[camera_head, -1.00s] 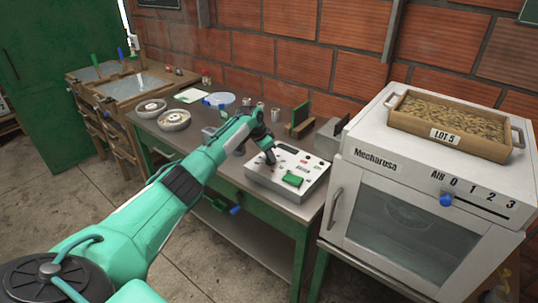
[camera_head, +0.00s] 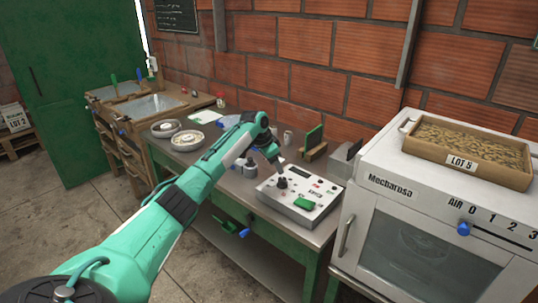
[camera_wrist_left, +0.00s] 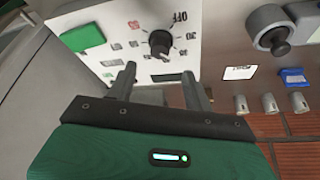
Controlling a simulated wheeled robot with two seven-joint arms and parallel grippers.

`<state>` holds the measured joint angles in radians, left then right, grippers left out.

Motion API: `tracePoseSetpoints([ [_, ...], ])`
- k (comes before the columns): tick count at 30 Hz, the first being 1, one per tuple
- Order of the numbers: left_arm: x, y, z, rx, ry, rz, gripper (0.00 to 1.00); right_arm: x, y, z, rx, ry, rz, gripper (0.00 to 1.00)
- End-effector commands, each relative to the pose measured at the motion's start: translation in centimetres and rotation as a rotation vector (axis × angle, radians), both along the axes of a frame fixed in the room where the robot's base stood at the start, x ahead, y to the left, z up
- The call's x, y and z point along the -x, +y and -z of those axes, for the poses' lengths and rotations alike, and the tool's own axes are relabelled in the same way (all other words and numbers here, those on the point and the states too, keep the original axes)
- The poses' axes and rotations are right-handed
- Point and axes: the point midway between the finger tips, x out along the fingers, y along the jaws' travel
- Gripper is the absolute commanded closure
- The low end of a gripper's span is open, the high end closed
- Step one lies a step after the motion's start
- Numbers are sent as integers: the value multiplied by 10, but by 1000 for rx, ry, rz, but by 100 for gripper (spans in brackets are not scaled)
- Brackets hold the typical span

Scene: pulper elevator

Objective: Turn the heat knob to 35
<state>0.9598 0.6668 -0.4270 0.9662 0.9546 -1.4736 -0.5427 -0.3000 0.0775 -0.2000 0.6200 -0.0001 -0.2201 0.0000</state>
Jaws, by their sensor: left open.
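The white control box (camera_head: 326,198) stands on the table, with a green rocker (camera_head: 304,204) on its front part. The heat knob (camera_head: 282,183) is a black dial on its top face. In the left wrist view the knob (camera_wrist_left: 160,42) has a printed scale around it with OFF, 30 and another partly hidden mark. The green rocker also shows there (camera_wrist_left: 82,35). My left gripper (camera_head: 279,167) is just above the knob. In the left wrist view its two fingers (camera_wrist_left: 160,80) are spread, empty and apart from the knob. My right gripper is not in view.
A white oven (camera_head: 350,250) with a blue slider (camera_head: 464,229) stands close on the right, bearing a wooden tray labelled LOT 5 (camera_head: 462,163). Round dishes (camera_head: 187,140) and small metal cups are left of the box. A brick wall is behind.

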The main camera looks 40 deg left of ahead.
Motion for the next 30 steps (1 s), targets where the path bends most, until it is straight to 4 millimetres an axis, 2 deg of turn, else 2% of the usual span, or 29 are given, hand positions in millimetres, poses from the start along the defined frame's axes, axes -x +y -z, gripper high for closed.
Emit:
tracePoseSetpoints([
  [3,9,6,-24,0,-4,-1,48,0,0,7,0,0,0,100],
  [10,20,11,-53,-1,0,0,48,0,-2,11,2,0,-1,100],
  [15,22,11,-59,-1,0,0,48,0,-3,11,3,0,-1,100],
  [30,22,11,-59,0,0,0,48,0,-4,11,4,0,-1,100],
])
